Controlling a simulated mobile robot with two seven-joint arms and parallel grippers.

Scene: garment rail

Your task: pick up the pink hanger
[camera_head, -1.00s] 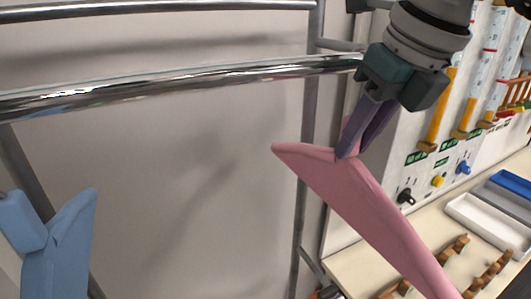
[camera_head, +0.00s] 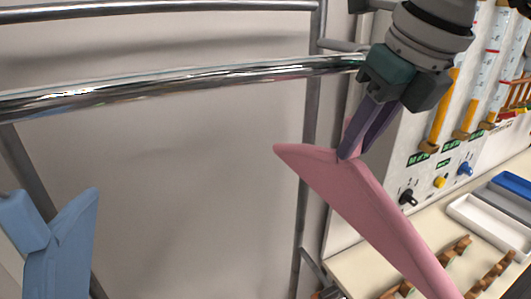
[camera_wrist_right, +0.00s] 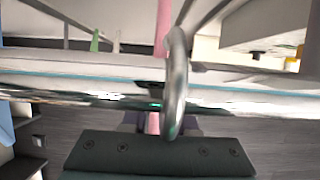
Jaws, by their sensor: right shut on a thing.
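The pink hanger (camera_head: 372,218) hangs at a slant in the head view, sloping down to the right. My right gripper (camera_head: 350,155) is shut on its upper part, just below the front rail. In the right wrist view the hanger shows as a pink strip (camera_wrist_right: 163,28) beyond the rail, and my right gripper (camera_wrist_right: 157,125) is at the bottom. A shiny curved metal hook (camera_wrist_right: 176,85) crosses in front of the rail there; I cannot tell whether it touches the rail. My left gripper is not in view.
The chrome front rail (camera_head: 190,81) runs close to my right gripper, with a thinner rail (camera_head: 160,8) behind. A blue hanger-like piece (camera_head: 60,250) is at lower left. At right are a wall panel with tools and a bench (camera_head: 345,268) with a white tray (camera_head: 485,225).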

